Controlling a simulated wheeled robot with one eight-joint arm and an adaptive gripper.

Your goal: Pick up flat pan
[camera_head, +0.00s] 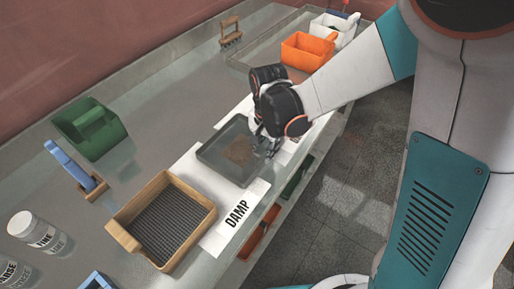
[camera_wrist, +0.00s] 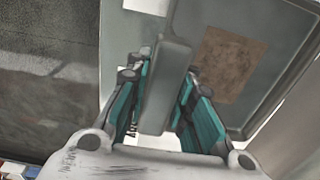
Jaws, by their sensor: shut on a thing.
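The flat pan (camera_head: 218,156) is a shallow grey tray with a patch of brown powder in it. It is over the white paper labelled DAMP (camera_head: 236,212) on the metal bench. My gripper (camera_head: 266,147) is at the pan's right side. In the wrist view my gripper's teal-padded fingers (camera_wrist: 160,105) stand on either side of the pan's grey edge or handle (camera_wrist: 165,75) and are shut on it. The pan's floor with the brown patch (camera_wrist: 225,65) shows to the right there. I cannot tell whether the pan touches the bench.
A wooden-framed sieve (camera_head: 165,220) stands close to the pan at the lower left. A green scoop (camera_head: 90,128), a blue-handled brush (camera_head: 75,168) and white jars (camera_head: 38,233) are further left. An orange scoop (camera_head: 306,52) is at the back right. The bench's middle is clear.

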